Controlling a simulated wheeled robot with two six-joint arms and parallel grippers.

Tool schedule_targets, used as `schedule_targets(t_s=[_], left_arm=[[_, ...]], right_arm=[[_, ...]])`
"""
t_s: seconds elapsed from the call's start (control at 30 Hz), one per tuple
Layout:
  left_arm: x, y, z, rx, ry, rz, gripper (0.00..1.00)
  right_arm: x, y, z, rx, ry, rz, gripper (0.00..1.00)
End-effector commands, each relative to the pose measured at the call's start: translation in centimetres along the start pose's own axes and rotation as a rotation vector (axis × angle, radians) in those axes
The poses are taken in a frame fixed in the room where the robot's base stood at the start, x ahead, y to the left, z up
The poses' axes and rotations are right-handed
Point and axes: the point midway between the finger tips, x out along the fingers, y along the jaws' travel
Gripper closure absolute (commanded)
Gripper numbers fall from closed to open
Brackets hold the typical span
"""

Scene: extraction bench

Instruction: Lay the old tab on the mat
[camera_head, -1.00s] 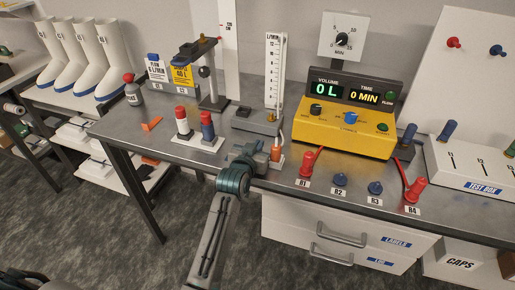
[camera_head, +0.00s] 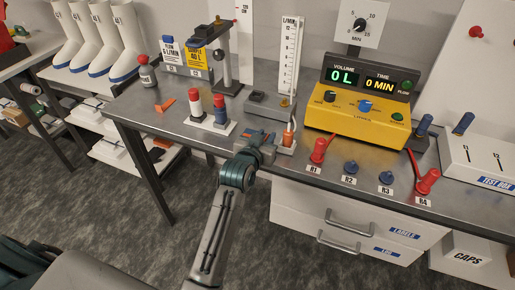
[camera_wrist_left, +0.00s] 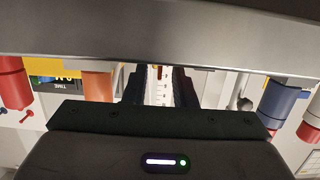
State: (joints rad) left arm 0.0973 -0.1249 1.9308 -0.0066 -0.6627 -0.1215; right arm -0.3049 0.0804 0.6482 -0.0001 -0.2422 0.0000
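A small orange piece (camera_head: 166,105) lies on the left part of the steel bench, behind the bench's left edge. It may be the old tab; I cannot tell for sure. I cannot make out a mat. My left gripper (camera_head: 266,143) is over the front of the bench, left of an orange cylinder (camera_head: 288,139) at the foot of the flow tube (camera_head: 290,60). In the left wrist view its two dark fingers (camera_wrist_left: 161,85) stand apart, with the white scale showing through the gap, so it looks open and empty. My right gripper is not in view.
The yellow meter (camera_head: 358,115) and the red and blue plugs R1 (camera_head: 319,151) to R4 (camera_head: 428,181) are to the right. Bench space around the orange piece is mostly clear.

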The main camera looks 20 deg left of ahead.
Motion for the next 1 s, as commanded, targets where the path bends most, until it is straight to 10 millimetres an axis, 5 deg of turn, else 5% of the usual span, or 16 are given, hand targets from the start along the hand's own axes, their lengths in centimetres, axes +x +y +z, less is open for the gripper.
schedule_targets(t_s=[0.2, 0.4, 1.0], left_arm=[[-4.8, 0.0, 0.2, -0.002, 0.0, 0.0, 0.76], [-7.6, 0.0, 0.1, -0.001, 0.0, 0.0, 0.76], [-8.3, 0.0, 0.0, 0.0, 0.0, 0.0, 0.76]], right_arm=[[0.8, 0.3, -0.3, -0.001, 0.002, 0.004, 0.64], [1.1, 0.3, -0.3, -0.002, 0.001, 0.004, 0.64], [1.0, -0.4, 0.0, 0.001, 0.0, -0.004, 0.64]])
